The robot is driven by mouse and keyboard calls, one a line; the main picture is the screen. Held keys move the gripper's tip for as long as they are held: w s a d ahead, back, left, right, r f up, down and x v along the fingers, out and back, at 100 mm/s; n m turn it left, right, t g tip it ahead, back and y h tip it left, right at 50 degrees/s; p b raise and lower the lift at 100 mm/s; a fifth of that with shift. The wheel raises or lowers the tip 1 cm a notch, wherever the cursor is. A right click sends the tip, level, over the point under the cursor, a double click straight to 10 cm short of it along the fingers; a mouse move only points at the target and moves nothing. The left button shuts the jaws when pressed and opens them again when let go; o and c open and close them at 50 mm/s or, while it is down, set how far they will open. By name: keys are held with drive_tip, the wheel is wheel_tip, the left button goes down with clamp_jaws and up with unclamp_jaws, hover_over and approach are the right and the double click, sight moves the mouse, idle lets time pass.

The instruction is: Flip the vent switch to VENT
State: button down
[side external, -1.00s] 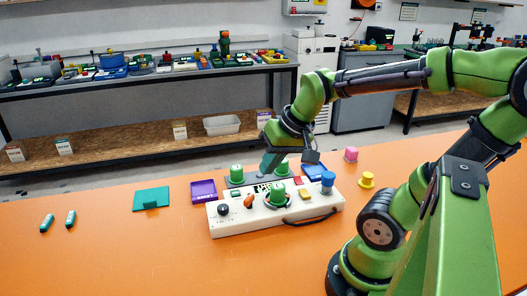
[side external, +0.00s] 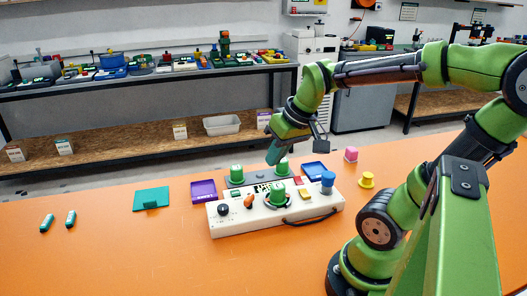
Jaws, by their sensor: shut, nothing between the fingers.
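A white control box (side external: 235,224) stands on the orange table. On its top are a black knob (side external: 223,210) at the left, an orange-red lever (side external: 249,202), a green knob (side external: 278,193) in a round dial, a yellow button (side external: 304,195) and a blue knob (side external: 327,180). The labels are too small to read, so I cannot tell which control is the vent switch or how it is set. My gripper (side external: 273,157) is shut and empty, pointing down above the back of the box, apart from it.
Two green knobs stand on a grey base behind the box. A purple tray (side external: 203,186), blue tray (side external: 315,167) and teal plate (side external: 151,205) lie around it. A yellow piece (side external: 367,180) and pink piece (side external: 351,154) stand right.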

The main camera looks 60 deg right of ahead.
drive_tip(key=s+d+f+n+g, duration=0.1)
drive_tip(key=d+f+n+g, duration=0.2)
drive_tip(key=d, duration=0.4)
drive_tip(key=n+g, duration=0.2)
drive_tip(key=n, duration=0.5)
hover_over(305, 197)
drive_tip(key=n, duration=0.1)
drive_tip(key=r+n, duration=0.1)
drive_tip(key=n, duration=0.1)
drive_tip(key=shift+a+n, duration=0.1)
drive_tip(key=shift+n, duration=0.2)
wheel_tip(305, 197, down, 14)
drive_tip(key=shift+s+a+f, duration=0.1)
drive_tip(key=shift+f, duration=0.1)
drive_tip(key=shift+r, duration=0.1)
